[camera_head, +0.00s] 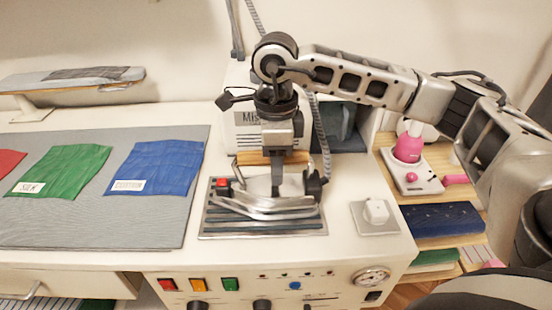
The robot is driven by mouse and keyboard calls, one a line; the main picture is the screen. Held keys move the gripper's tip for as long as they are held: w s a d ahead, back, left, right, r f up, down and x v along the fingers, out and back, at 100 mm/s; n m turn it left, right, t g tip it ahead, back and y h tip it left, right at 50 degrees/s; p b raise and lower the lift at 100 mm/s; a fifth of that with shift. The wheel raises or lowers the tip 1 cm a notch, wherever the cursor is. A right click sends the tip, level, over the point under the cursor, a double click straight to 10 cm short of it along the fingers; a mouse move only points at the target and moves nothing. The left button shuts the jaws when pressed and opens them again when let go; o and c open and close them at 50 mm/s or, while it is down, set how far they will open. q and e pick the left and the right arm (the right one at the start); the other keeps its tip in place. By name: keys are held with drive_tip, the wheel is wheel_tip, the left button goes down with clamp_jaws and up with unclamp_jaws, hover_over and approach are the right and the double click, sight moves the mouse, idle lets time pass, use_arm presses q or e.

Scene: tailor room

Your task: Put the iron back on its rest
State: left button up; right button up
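The iron (258,207) shows as a silver metal body with a red part at its left and a black part at its right. It is at the rest (225,228), a grey slatted plate on the white worktop; I cannot tell whether it sits fully on the slats or just above them. My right gripper (277,190) points straight down at the middle of the iron, overlapping its upper part. Its fingers are seen edge-on, so their gap and any grip on the handle are hidden. My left gripper is out of view.
A labelled box (245,118) and grey hose (324,140) stand behind the rest. Left lies a grey mat (100,215) with red, green (62,170) and blue (160,167) cloths.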

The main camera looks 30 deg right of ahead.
drive_tip(key=shift+r, duration=0.25)
wheel_tip(320, 180, up, 12)
drive_tip(key=shift+f, duration=0.15)
idle(0.5)
